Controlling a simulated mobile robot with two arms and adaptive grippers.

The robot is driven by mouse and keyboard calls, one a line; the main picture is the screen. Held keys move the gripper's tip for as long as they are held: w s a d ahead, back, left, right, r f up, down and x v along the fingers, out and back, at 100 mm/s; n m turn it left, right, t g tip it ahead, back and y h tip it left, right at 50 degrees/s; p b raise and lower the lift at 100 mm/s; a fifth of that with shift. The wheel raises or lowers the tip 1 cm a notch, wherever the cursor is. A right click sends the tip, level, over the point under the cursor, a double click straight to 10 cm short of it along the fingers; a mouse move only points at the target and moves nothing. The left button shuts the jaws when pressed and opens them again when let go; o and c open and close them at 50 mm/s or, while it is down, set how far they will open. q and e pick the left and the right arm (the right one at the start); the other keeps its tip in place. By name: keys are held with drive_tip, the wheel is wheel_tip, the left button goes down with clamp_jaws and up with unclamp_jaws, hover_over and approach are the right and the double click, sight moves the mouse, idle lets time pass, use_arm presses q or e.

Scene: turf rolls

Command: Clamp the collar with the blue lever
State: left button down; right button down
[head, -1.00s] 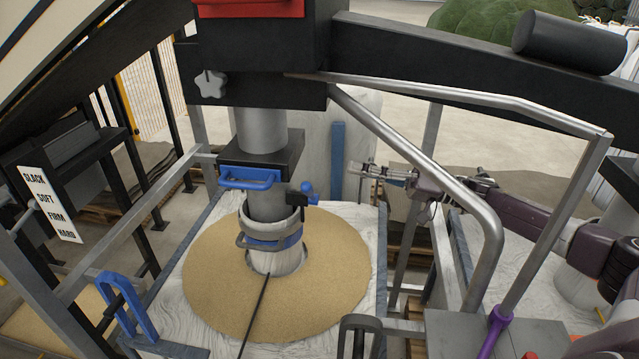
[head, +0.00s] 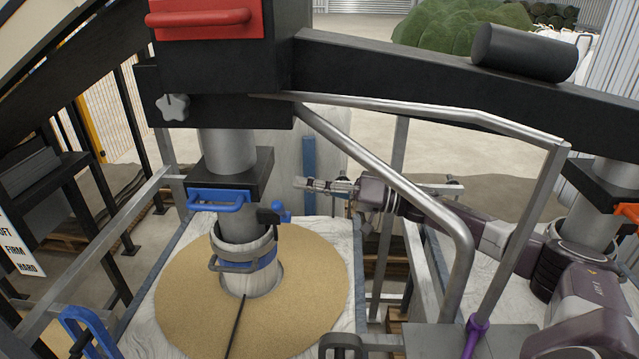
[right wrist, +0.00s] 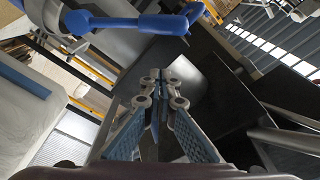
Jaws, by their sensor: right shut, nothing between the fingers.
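The collar (head: 250,266), a grey ring with a blue band, sits around the pale spout sleeve under the black gate block. The blue lever (head: 281,213) stands at its upper right by a small black block. My right gripper (head: 299,184) points left in the head view, just above and right of the lever in the picture; I see no contact. In the right wrist view its fingers (right wrist: 160,76) are together and empty. A blue bar-shaped part (right wrist: 130,25), seemingly the lever, crosses above the fingertips. My left gripper is not in view.
A blue handle (head: 218,200) projects from the gate block left of the lever. A slanted metal tube (head: 390,172) passes in front of my right arm. A black hose (head: 234,325) hangs over the tan disc (head: 185,290). A blue post (head: 309,165) stands behind.

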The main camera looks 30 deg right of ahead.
sight(281, 211)
drive_tip(key=p+x, duration=0.1)
drive_tip(key=x, duration=0.3)
drive_tip(key=shift+a, duration=0.3)
drive_tip(key=shift+s+a+f+p, duration=0.3)
drive_tip(key=shift+s+f+p, duration=0.4)
drive_tip(key=shift+s+f, duration=0.2)
drive_tip(key=shift+s+a+f, duration=0.2)
drive_tip(key=shift+s+f, duration=0.1)
drive_tip(key=shift+s, duration=0.1)
drive_tip(key=shift+s, duration=0.1)
